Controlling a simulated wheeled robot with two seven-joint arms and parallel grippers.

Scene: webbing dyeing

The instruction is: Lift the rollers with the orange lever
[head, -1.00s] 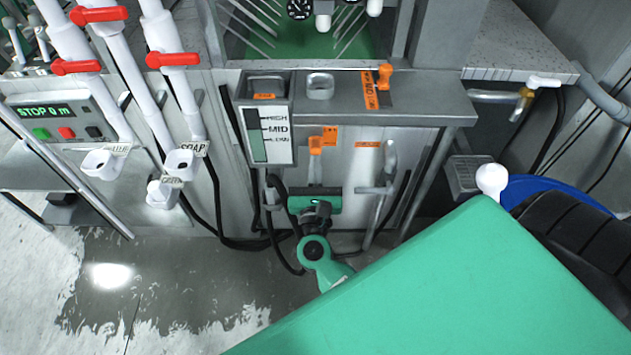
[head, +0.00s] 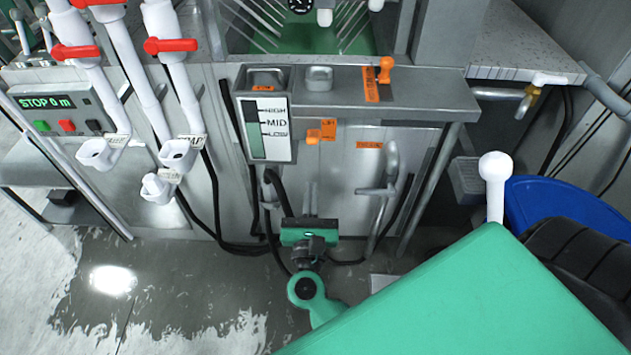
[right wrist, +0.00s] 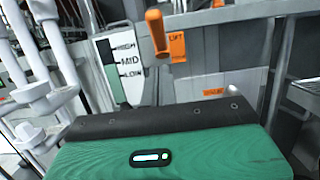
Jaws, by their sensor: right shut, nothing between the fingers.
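The orange lever (head: 313,136) is on the front of the steel machine, beside an orange LIFT label (head: 328,129). In the right wrist view its orange handle (right wrist: 157,32) is upper centre, in front of the panel. My right gripper (head: 310,192) is shut and empty, fingers pointing up, below the lever and apart from it in the head view. I cannot make out the rollers. My left gripper is not in view.
A HIGH/MID/LOW gauge (head: 265,130) is left of the lever. A bent grey pipe handle (head: 390,165) is to its right. White pipes with red valve handles (head: 172,46) stand at the left. A blue tub (head: 560,205) is at the right. Black cables hang below the shelf.

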